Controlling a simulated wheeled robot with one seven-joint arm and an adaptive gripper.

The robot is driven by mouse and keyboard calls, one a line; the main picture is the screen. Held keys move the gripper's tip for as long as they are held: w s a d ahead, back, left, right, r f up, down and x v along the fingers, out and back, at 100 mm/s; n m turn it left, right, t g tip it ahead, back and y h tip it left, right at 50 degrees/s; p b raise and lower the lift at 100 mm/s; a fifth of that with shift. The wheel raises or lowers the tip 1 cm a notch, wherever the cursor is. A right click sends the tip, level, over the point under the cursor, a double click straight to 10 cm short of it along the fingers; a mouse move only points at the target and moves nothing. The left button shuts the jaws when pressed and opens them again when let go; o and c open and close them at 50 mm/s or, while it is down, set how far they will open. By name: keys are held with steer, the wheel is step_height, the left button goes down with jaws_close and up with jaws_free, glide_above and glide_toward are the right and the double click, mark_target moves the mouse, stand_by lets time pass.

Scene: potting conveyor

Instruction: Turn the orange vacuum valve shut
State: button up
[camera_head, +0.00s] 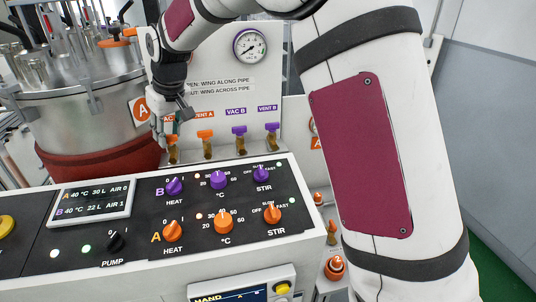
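The orange vacuum valve (173,155) is the leftmost in a row of valves on the white back panel. Its brass body shows below my gripper (170,122), and its orange wing is mostly hidden. An orange label above it is partly covered, with only its last letters showing. My gripper is at the wing, pointing down, with its fingers over or beside it. I cannot tell whether the fingers touch the wing or how far they are closed. The wing's angle to the pipe is not readable.
An orange vent valve (205,135) stands close to the right, then a purple vacuum valve (239,131) and a purple vent valve (272,128). A pressure gauge (250,45) is above. A steel vessel (80,110) is left. A control console (140,255) with knobs lies in front.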

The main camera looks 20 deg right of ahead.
steer(key=m+h+p, duration=0.1)
steer(key=m, duration=0.2)
steer(key=m+h+p, duration=0.1)
steer(key=m+p, duration=0.1)
steer(key=m, duration=0.1)
steer(key=shift+s+a+m+h, duration=0.1)
steer(key=shift+a+m+h, duration=0.05)
steer(key=shift+m+h, duration=0.2)
steer(key=shift+r+m, duration=0.3)
steer(key=shift+m, duration=0.05)
steer(key=d+b+v, duration=0.1)
steer(key=b+v, duration=0.1)
steer(key=v, duration=1.1)
steer(key=s+d+f+b, duration=0.3)
steer(key=s+d, duration=0.4)
steer(key=s, duration=0.4)
steer(key=s+d+f+n+b, duration=0.1)
steer(key=s+d+f+b, duration=0.2)
steer(key=s+d, duration=0.5)
steer(key=shift+s+f+n, duration=0.3)
steer(key=shift+s+f, duration=0.6)
steer(key=shift+s, duration=0.7)
